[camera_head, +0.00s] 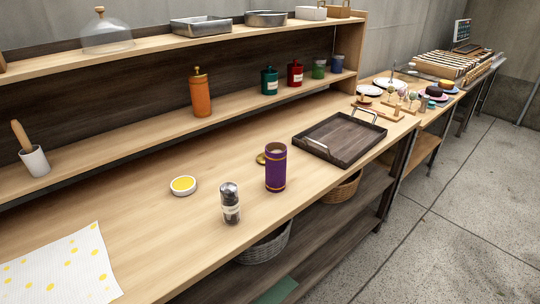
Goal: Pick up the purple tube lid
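A purple tube (275,171) with gold bands stands upright on the wooden counter, and its top looks open. A small gold-coloured round piece (260,159), which looks like its lid, lies on the counter just behind and left of the tube. The tube partly hides it, and I cannot tell whether the two touch. Neither of my grippers is in view.
A glass shaker (230,204) stands front left of the tube, and a white dish with yellow contents (183,186) lies further left. A dark tray (314,149) with metal handles sits to the right.

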